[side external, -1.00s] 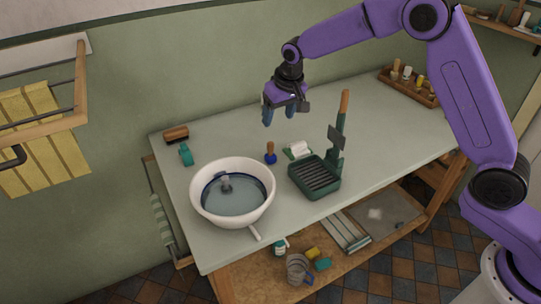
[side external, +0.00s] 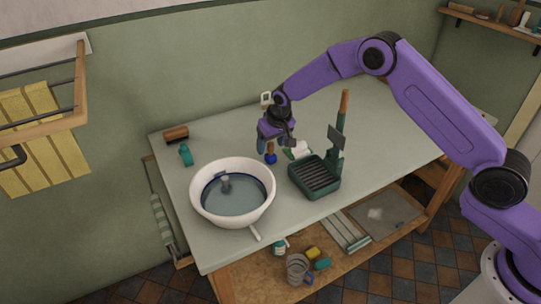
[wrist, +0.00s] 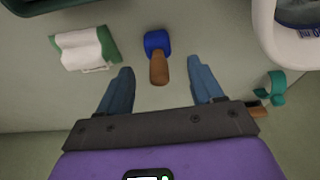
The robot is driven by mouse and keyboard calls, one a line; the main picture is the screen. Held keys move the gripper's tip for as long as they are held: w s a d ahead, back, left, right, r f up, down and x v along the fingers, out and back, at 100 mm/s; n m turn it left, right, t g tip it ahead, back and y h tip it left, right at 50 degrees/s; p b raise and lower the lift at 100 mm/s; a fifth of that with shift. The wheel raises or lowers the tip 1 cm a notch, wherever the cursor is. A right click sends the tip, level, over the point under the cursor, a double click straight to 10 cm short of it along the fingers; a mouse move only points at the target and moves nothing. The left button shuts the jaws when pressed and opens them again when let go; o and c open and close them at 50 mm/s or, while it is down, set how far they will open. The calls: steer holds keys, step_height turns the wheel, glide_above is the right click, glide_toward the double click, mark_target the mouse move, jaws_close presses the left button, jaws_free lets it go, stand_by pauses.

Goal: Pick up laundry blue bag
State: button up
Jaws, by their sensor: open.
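The laundry blue bag (side external: 270,159) is a small dark blue lump with a brown wooden peg. It stands on the worktop between the white basin and the green rack. In the wrist view the blue bag (wrist: 156,41) lies ahead, with its brown peg pointing back between my fingers. My gripper (side external: 270,146) is just above the bag in the side view, partly hiding its top. In the wrist view my gripper (wrist: 161,66) is open, with a blue-grey finger on each side of the peg and a clear gap to both.
A white basin (side external: 202,212) with water stands left of the bag. A green ribbed rack (side external: 315,190) and a white-and-green bundle (wrist: 86,48) are on its other side. The right worktop is clear.

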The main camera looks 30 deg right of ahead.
mark_target(269, 151)
steer(key=shift+x, duration=2.2)
steer(key=c, duration=1.1)
